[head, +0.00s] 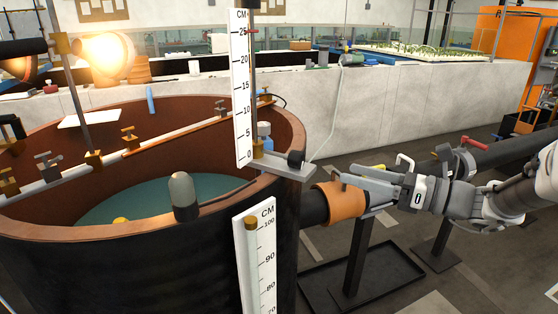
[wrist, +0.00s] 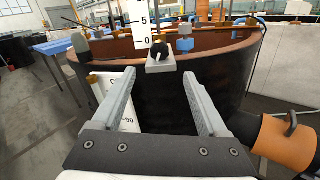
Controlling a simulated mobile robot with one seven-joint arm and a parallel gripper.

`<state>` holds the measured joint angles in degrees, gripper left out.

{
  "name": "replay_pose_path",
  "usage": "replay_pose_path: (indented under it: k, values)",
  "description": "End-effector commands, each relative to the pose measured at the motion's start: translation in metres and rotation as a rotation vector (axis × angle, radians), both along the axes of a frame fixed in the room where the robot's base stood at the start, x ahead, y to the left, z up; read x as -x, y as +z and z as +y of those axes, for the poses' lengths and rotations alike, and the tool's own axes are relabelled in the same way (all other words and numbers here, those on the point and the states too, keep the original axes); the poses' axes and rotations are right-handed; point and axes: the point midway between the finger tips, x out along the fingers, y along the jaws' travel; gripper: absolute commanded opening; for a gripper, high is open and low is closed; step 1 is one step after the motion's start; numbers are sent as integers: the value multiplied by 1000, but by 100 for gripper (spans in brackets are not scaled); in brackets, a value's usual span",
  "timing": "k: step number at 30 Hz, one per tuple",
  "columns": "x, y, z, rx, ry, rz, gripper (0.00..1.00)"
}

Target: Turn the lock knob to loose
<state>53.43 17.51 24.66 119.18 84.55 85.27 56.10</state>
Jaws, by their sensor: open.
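The lock knob (head: 296,158) is a small black round knob on a grey bracket at the tank's rim, at the foot of the upper centimetre scale (head: 241,90). In the wrist view the knob (wrist: 160,52) shows a white mark on its face and sits beyond and between my fingertips. My gripper (head: 338,178) is open and empty, to the right of the knob in the head view, with a gap between them. The gripper's two grey fingers (wrist: 155,72) point toward the bracket in the wrist view.
The large dark round tank (head: 150,250) holds water. A lower centimetre scale (head: 258,260) stands on its outside. A black pipe with an orange collar (head: 342,203) leaves the tank beside my gripper. A red-handled valve (head: 474,143) is farther right. Floor shows on the right.

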Motion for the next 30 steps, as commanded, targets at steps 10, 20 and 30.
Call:
replay_pose_path:
  k: [10,20,30]
  values:
    - [-25,-2,47,0,4,-2,76]
    - [-60,-2,109,-1,3,-2,76]
    - [-83,-1,148,0,1,0,76]
